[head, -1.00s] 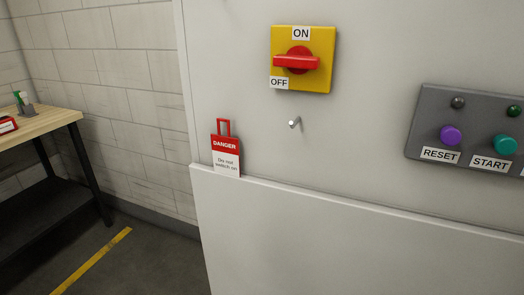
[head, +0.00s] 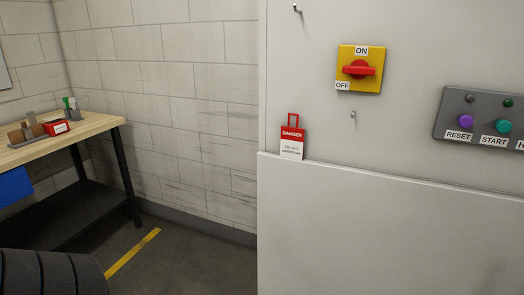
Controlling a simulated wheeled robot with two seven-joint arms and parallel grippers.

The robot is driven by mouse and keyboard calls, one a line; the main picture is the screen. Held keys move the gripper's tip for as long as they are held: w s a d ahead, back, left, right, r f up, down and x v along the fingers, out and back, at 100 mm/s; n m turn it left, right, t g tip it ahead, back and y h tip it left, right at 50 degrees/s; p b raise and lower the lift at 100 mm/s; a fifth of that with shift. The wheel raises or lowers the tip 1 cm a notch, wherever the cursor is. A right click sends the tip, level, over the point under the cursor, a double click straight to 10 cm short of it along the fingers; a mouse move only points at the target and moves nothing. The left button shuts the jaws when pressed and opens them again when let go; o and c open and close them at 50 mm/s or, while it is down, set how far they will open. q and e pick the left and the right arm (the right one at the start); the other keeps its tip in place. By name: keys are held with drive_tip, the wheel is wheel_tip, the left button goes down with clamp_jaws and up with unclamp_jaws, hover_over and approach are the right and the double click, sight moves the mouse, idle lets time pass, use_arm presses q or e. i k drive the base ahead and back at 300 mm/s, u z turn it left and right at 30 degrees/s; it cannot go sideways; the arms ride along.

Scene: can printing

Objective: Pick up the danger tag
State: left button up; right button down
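The danger tag (head: 292,142) is a small card with a red top reading DANGER, a white lower part and a red loop handle. It stands upright on the ledge of the white cabinet (head: 390,230), at the ledge's left end, leaning against the upper panel. Nothing is holding it.
A yellow switch (head: 372,84) with a horizontal red handle is above right of the tag. Small pegs (head: 353,114) stick out of the panel. A grey button box (head: 482,124) is at the right.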

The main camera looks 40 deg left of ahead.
sight(293, 139)
drive_tip(key=u, duration=1.15)
drive_tip(key=i, duration=0.3)
drive_tip(key=z, duration=0.15)
